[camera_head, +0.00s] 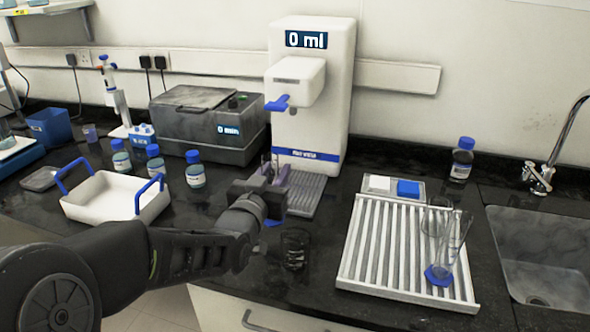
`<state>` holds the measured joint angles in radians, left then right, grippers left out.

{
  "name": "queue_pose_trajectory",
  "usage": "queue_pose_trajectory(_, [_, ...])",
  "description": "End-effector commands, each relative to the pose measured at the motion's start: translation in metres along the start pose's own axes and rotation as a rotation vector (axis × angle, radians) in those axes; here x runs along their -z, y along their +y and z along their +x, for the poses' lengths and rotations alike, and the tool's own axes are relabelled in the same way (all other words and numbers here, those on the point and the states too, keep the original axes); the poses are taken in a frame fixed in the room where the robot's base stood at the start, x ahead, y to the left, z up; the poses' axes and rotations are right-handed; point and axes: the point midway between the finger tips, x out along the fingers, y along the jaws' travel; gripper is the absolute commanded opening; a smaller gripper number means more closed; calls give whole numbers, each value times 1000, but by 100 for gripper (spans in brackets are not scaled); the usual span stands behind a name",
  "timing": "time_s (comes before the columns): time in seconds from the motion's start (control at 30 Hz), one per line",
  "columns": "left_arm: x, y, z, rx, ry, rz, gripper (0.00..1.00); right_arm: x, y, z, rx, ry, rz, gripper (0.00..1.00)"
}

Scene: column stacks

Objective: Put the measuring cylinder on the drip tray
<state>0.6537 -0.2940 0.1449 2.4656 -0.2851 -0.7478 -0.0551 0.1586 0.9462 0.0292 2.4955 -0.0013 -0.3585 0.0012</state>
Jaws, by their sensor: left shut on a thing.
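My left gripper (270,184) is shut in front of the white water dispenser, over the near left part of the grey ribbed drip tray (304,192). It is shut on a clear, narrow measuring cylinder, mostly hidden by the gripper and wrist; its blue foot (273,222) shows below them. The cylinder looks roughly upright. I cannot tell whether its foot touches anything. Another clear cylinder with a blue foot (438,275) stands on the white ribbed rack at right. My right gripper is not in view.
The water dispenser (340,95) shows "0 ml" and has a blue lever above the tray. A clear beaker (437,218) stands on the rack (372,250). A dark glass-like object (295,248) is on the counter near my wrist. Left are bottles (195,170) and a white basket (100,208).

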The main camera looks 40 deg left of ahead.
Motion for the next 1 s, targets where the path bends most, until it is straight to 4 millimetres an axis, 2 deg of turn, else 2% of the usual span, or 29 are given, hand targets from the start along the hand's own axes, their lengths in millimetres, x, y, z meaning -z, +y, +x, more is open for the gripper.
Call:
queue_pose_trajectory(0.17, [1,0,40,-1,-2,-2,0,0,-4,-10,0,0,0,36])
queue_pose_trajectory(0.5, [2,0,137,0,-2,-3,0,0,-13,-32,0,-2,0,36])
queue_pose_trajectory(0.6, [2,0,156,1,0,-2,0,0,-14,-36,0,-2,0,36])
queue_pose_trajectory(0.73, [1,0,167,1,0,-1,0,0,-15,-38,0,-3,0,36])
queue_pose_trajectory(1.0, [0,0,168,1,1,0,0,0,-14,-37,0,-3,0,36])
